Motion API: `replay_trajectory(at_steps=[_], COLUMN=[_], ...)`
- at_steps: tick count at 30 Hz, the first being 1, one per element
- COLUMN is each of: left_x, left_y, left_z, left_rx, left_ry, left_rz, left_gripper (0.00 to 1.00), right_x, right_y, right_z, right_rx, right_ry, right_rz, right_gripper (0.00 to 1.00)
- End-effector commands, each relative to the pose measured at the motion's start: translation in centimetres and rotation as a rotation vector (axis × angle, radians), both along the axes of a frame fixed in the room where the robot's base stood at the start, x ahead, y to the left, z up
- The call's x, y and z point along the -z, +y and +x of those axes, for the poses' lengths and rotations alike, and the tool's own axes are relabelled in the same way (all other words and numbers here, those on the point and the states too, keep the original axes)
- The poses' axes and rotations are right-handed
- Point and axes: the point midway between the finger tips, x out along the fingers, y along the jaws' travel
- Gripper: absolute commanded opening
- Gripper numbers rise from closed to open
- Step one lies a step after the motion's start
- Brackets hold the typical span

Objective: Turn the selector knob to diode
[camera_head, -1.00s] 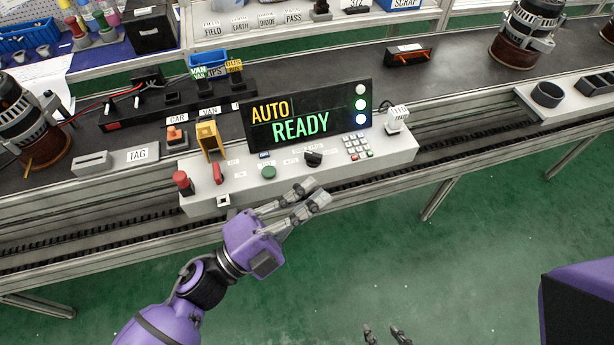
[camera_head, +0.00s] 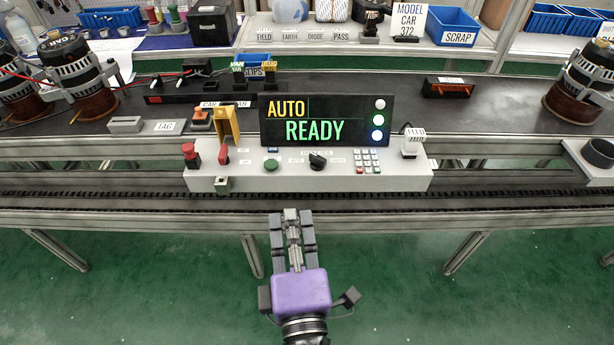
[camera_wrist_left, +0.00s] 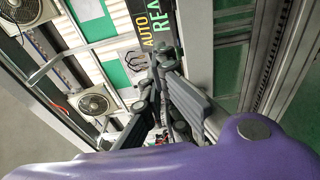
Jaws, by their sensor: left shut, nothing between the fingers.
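The black selector knob (camera_head: 318,161) sits on the front face of the light grey control console (camera_head: 226,181), below the display. Small labels surround it, too small to read surely, so I cannot tell which one it points at. The display (camera_head: 325,121) reads AUTO READY. My left gripper (camera_head: 292,216) is shut and empty, in front of the console and below the knob, apart from it. In the left wrist view the fingers (camera_wrist_left: 165,85) show with the display (camera_wrist_left: 155,30) beyond; the knob is not clearly seen there. My right gripper is out of view.
On the console are a red mushroom button (camera_head: 190,153), a red switch (camera_head: 224,155), a green button (camera_head: 271,164) and a keypad (camera_head: 368,162). A conveyor rail (camera_head: 480,198) runs along the front. Open green floor lies before it.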

Motion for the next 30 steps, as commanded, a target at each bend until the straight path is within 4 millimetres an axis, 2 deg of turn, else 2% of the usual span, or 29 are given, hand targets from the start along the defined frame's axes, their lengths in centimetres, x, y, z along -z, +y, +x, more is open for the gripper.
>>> replay_trajectory(at_steps=[3,8,20,24,30], left_x=[0.9,0.9,0.8,0.9,1.0], left_y=[0.0,0.3,1.4,0.0,-0.9], left_z=[0.2,1.8,10.0,11.8,13.0], left_rx=[0.004,0.001,0.001,0.002,0.001], left_ry=[0.036,0.036,0.035,0.036,0.038], left_rz=[-0.032,-0.022,-0.019,-0.022,-0.021], left_gripper=[0.00,0.00,0.00,0.00,0.00], right_x=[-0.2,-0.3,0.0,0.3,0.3], right_y=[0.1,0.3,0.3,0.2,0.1], right_z=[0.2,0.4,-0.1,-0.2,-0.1], right_rx=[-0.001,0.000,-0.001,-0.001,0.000], right_ry=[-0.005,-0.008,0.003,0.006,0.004], right_rz=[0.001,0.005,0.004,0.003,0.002], right_gripper=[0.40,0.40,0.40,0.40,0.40])
